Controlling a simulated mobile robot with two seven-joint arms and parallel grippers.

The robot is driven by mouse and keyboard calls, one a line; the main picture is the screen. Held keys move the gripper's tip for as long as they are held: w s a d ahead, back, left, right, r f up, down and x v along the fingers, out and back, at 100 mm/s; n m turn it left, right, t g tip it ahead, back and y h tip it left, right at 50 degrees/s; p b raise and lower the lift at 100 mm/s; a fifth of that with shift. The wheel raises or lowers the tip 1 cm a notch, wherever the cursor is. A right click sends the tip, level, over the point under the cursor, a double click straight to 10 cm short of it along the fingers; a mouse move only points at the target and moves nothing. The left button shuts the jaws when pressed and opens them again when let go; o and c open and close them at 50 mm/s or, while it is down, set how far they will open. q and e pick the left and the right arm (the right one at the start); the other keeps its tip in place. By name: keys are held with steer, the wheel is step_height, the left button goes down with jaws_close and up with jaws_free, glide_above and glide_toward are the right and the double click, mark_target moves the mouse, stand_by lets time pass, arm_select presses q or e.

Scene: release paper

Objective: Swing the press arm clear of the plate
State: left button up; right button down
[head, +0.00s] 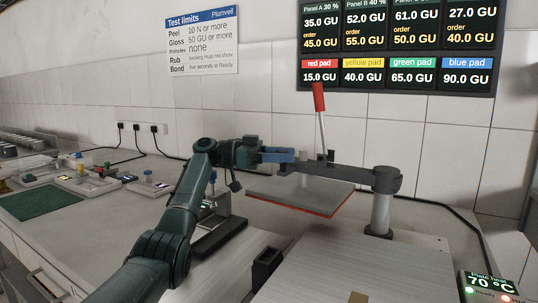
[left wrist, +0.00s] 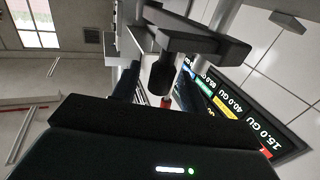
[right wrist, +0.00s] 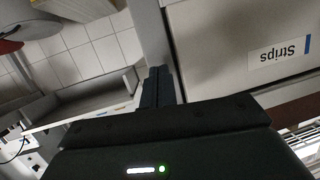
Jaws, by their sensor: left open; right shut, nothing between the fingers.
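The press arm (head: 345,174) is a dark bar running left from a metal post (head: 381,214). It carries an upright lever with a red grip (head: 318,97). My left gripper (head: 284,156), with blue fingers, is open at the bar's left end near the lever foot. I cannot tell whether it touches. In the left wrist view, dark parts crowd the fingers. My right gripper (right wrist: 158,72) is shut and empty, seen only in the right wrist view.
A heat display (head: 487,285) reading 70 °C stands at front right. A small black open box (head: 267,266) sits left of the plate. A green mat (head: 42,202) and small items lie far left.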

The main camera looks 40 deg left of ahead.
arm_select(q)
steer(key=p+v, duration=0.1)
steer(key=v, duration=1.1)
steer(key=shift+s+a, duration=0.2)
steer(key=shift+a, duration=0.15)
